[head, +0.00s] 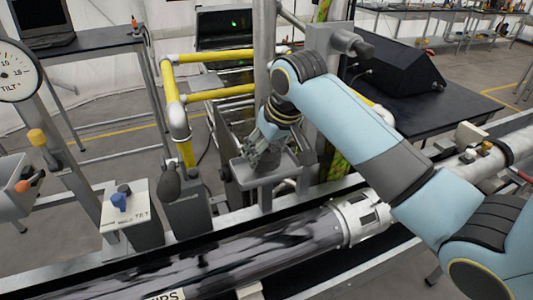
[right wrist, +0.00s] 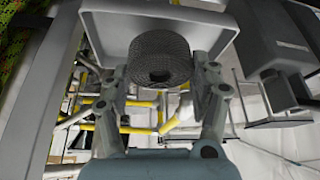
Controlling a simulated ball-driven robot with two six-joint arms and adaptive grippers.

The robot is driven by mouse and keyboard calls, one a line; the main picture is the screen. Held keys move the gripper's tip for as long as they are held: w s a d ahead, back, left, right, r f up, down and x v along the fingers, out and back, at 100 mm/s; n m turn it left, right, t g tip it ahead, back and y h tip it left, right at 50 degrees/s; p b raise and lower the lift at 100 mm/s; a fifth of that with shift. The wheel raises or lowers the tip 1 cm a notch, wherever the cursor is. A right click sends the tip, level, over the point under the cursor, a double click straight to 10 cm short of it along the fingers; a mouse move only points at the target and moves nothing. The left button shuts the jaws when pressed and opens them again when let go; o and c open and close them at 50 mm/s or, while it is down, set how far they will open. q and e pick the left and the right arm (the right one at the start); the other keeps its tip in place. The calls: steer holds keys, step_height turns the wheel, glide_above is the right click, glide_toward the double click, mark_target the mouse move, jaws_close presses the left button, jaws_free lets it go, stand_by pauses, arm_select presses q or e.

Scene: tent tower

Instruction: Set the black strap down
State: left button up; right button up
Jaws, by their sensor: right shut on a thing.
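The black strap (right wrist: 160,52) is a rolled coil of dark woven webbing with a hole in its middle. In the right wrist view it sits between the two fingers of my right gripper (right wrist: 161,70), which is shut on it. A grey shallow tray (right wrist: 101,38) lies right behind the coil; I cannot tell whether the strap touches it. In the head view the right gripper (head: 262,152) is over the grey tray (head: 266,175), beside a metal post, and it hides the strap. My left gripper is not in view.
A yellow railing (head: 215,54) stands behind the tray, and a grey post (head: 264,45) rises beside it. A long dark tube (head: 240,252) lies in front. A box with a blue knob (head: 124,212) and a tilt gauge (head: 18,72) stand to the left.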

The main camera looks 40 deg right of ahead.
step_height(320, 180, down, 2)
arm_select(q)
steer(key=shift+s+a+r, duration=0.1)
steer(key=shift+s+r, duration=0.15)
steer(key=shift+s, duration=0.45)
arm_select(e)
steer(key=shift+f, duration=0.2)
steer(key=o, duration=1.2)
steer(key=shift+r, duration=0.15)
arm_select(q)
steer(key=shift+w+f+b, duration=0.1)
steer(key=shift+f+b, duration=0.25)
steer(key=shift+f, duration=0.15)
arm_select(e)
steer(key=v, duration=1.2)
steer(key=shift+s, duration=0.1)
